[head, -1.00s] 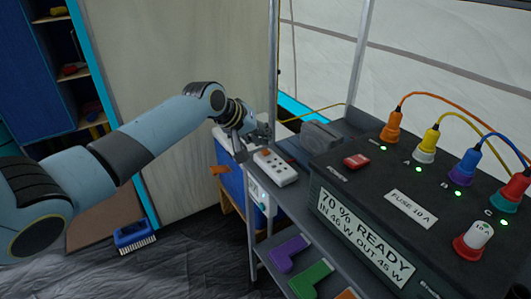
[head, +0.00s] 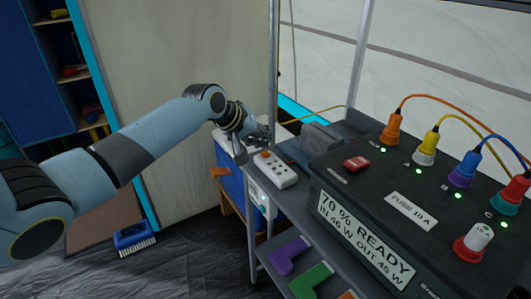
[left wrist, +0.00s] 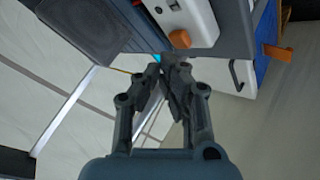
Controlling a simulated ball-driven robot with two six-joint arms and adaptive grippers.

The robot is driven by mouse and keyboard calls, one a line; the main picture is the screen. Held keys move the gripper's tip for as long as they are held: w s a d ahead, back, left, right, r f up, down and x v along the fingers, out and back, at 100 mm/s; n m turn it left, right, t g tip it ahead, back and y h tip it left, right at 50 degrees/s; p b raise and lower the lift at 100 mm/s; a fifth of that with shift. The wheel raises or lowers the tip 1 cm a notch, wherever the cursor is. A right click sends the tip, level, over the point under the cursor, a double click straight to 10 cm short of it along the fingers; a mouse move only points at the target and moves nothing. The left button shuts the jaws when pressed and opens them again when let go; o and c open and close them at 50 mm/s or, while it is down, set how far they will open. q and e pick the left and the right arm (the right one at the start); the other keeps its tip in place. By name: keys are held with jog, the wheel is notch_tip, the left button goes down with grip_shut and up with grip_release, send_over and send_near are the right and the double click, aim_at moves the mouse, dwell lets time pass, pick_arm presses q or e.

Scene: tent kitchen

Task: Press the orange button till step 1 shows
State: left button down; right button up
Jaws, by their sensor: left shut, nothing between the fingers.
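The orange button (head: 265,154) sits on the white control box (head: 277,171) at the left end of the shelf. In the left wrist view the orange button (left wrist: 180,39) shows just above and right of the fingertips. My left gripper (head: 259,136) is above and beside the button, near the back of the white box. Its fingers are together and empty in the left wrist view (left wrist: 168,66). A gap seems to separate the fingertips from the button. I cannot read any step number. My right gripper is not in view.
A black power station (head: 420,190) with a red switch, a fuse and coloured plugs fills the shelf's right side. A dark grey block (head: 322,136) stands behind the white box. A metal post (head: 274,70) rises near the gripper. Coloured shapes lie on the lower shelf.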

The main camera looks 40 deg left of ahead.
aim_at(263, 152)
pick_arm(q)
jog(key=shift+f, duration=0.15)
jog(key=shift+f, duration=0.3)
jog(key=shift+f, duration=0.45)
dwell(0.9)
jog(key=shift+r+p, duration=0.9)
jog(key=shift+r, duration=0.05)
jog(key=shift+f, duration=0.1)
notch_tip(263, 152, up, 5)
jog(key=p, duration=0.5)
